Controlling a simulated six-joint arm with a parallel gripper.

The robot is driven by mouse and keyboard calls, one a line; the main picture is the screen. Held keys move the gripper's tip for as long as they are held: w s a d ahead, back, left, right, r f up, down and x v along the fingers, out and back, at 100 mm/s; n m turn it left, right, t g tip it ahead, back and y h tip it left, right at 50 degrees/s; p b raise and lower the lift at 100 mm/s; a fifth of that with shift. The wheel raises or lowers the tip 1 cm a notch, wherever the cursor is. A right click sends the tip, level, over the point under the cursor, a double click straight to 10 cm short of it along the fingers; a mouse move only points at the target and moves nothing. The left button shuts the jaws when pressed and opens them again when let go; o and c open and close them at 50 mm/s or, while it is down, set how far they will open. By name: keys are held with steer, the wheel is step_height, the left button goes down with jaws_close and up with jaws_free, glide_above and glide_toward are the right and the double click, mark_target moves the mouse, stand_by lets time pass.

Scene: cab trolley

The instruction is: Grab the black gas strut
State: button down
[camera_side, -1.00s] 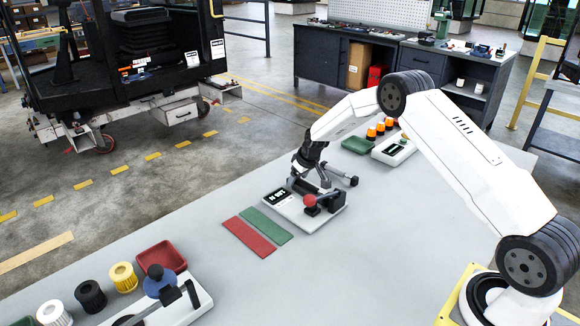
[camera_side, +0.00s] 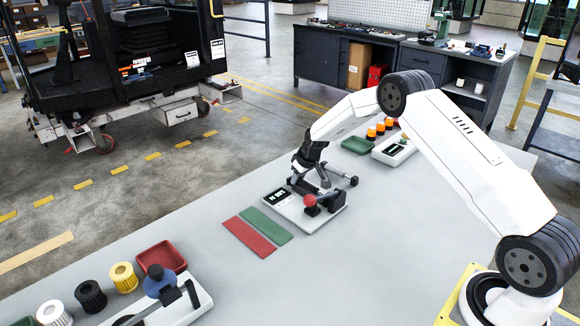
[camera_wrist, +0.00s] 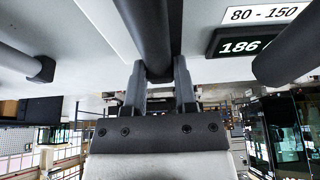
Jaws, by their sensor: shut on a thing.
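My gripper (camera_wrist: 160,82) is shut on the black gas strut (camera_wrist: 148,28), a dark round rod that runs up between its two grey fingers in the wrist view. In the side view my gripper (camera_side: 308,172) is low over a white test fixture (camera_side: 294,208) in the middle of the table. The strut is small there and partly hidden by my gripper, so I cannot tell whether it touches the fixture. The fixture carries a red knob (camera_side: 310,200) and a dark display (camera_side: 277,196), which reads 186 in the wrist view (camera_wrist: 241,46). A label beside it reads 80 - 150.
A red mat (camera_side: 249,238) and a green mat (camera_side: 266,225) lie left of the fixture. Another white fixture (camera_side: 204,300), a red tray (camera_side: 180,259) and several filters stand at the front left. A green tray (camera_side: 357,146) and orange beacons (camera_side: 372,133) are behind. The right tabletop is clear.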

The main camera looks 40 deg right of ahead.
mark_target(307, 188)
steer(key=shift+r, duration=0.15)
steer(key=shift+r, duration=0.6)
steer(key=s+a+r, duration=0.3)
steer(key=s+r, duration=0.8)
steer(key=s, duration=0.2)
steer(key=shift+s+r, duration=0.25)
steer(key=shift+s, duration=0.1)
steer(key=shift+a, duration=0.1)
